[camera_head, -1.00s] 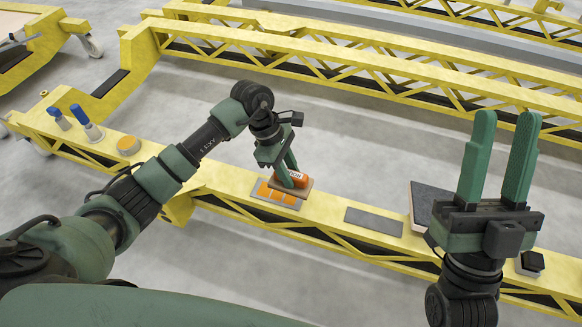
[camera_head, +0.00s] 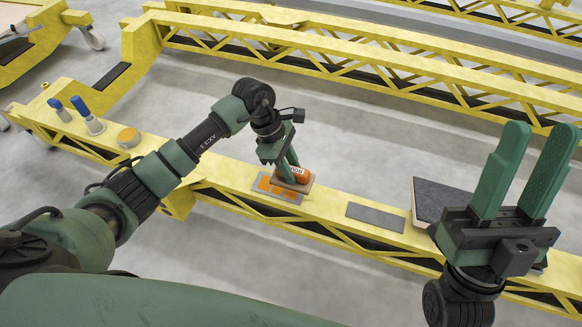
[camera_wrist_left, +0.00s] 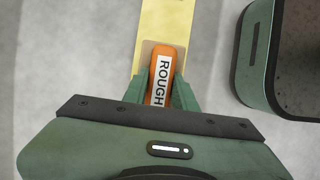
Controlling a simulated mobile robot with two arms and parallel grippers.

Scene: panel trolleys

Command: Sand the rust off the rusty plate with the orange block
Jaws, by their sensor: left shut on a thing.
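The orange block (camera_head: 298,173) has a tan base and a label reading "ROUGH" in the left wrist view (camera_wrist_left: 164,68). My left gripper (camera_head: 289,163) is shut on it, with a finger on each side. The rusty plate (camera_head: 262,184) is a flat grey plate with orange rust patches, lying on the yellow beam. The block is over the plate's right, far part and hides some of it; I cannot tell whether they touch. In the left wrist view the plate is not visible. My right gripper (camera_head: 528,165) is open and empty, pointing up at the right.
On the same yellow beam (camera_head: 225,172) stand two blue-topped tools (camera_head: 88,115) and a round orange-topped piece (camera_head: 128,137) at left. A bare grey plate (camera_head: 375,217) and a dark panel (camera_head: 435,197) lie to the right. More yellow trolley frames stand behind.

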